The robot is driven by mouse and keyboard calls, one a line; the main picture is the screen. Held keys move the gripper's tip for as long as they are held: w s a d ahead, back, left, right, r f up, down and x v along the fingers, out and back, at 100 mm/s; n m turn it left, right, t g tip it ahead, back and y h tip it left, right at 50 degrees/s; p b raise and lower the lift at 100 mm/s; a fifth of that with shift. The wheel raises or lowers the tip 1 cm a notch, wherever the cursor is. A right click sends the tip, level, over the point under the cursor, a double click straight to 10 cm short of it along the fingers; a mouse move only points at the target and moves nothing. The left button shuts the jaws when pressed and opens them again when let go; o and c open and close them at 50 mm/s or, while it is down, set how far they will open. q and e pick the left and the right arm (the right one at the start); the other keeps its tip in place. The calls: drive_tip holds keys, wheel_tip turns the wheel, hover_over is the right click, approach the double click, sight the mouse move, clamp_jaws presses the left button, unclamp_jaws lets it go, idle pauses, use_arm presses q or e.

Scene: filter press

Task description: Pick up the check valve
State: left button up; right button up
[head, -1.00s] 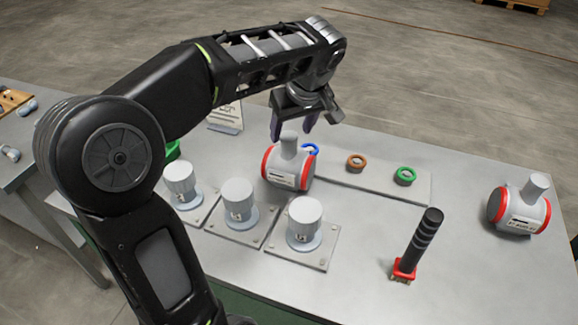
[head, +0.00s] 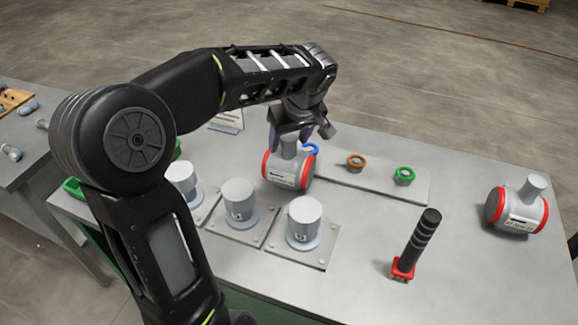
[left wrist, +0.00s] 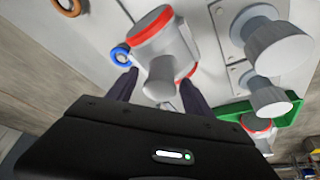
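A similar grey, red-ringed body (head: 518,208) stands at the right; I cannot read either label well. My left gripper (head: 291,139) is over the first valve, fingers pointing down on either side of its stem. In the left wrist view the valve (left wrist: 158,42) has its stem between the two spread fingers (left wrist: 158,92), with gaps showing. The gripper is open and holds nothing. My right gripper is not in view.
Several grey cylinders on square plates, such as one labelled L3 (head: 304,222), stand in front of the valve. A plate with blue, orange (head: 356,162) and green rings lies behind. A black-handled tool (head: 417,243) stands upright at right. A green tray (left wrist: 288,108) is at left.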

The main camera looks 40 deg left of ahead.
use_arm(q)
clamp_jaws()
drive_tip(key=shift+r, duration=0.1)
idle(0.3)
drive_tip(key=shift+w+r, duration=0.1)
wheel_tip(320, 180, up, 10)
drive_tip(key=shift+f, duration=0.1)
idle(0.5)
idle(0.5)
